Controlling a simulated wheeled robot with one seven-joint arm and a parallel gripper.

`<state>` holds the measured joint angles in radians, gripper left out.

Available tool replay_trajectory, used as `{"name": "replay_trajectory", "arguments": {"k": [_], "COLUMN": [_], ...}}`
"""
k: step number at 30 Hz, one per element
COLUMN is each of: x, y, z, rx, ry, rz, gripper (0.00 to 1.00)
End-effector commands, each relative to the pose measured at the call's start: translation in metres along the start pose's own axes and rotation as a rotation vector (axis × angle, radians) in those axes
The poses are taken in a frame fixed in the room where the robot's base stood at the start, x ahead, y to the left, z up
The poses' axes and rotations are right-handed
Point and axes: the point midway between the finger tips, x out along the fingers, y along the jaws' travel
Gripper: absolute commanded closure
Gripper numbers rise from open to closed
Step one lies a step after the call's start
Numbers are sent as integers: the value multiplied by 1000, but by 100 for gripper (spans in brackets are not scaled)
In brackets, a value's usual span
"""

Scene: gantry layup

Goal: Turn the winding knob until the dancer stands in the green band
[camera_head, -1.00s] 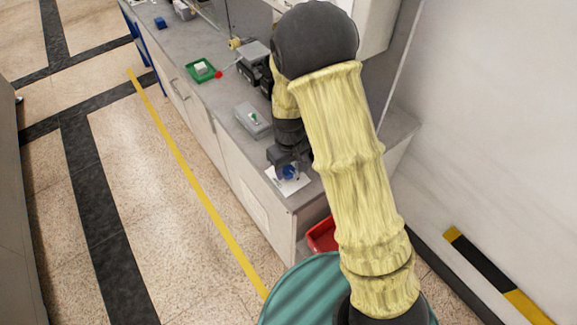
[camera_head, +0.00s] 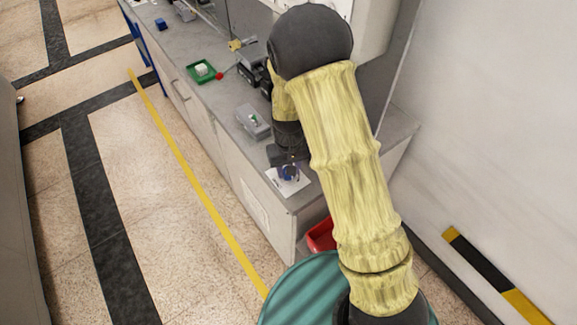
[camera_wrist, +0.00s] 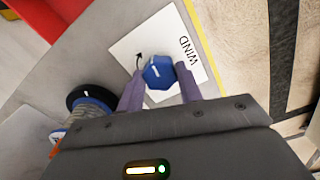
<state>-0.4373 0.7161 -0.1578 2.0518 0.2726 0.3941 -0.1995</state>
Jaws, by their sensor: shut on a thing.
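The winding knob (camera_wrist: 158,73) is blue and many-sided, with a white mark on top. It sits on a white card (camera_wrist: 126,45) printed with "WIND" and a curved arrow. My gripper (camera_wrist: 160,78) has its two purple fingers on either side of the knob and is shut on it. In the head view, my gripper (camera_head: 289,167) is over the white card (camera_head: 296,187) at the near end of the bench, and partly hides the knob. I cannot make out the dancer or a green band in either view.
A grey box with a small green part (camera_head: 253,122) stands on the bench behind my gripper. Farther back is a green tray (camera_head: 201,71). A red bin (camera_head: 321,236) is by the bench's near end. A black disc with a blue ring (camera_wrist: 91,98) is left of my fingers.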

Motion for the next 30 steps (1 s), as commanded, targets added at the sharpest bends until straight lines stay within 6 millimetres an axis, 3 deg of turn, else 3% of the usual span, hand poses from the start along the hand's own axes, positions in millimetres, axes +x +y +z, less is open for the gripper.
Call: {"name": "replay_trajectory", "arguments": {"k": [21, 30], "x": [-3, -3], "y": [0, 0], "z": [-2, -2], "rx": [672, 879], "ry": [5, 5], "rz": [-1, -1], "gripper": [87, 87]}}
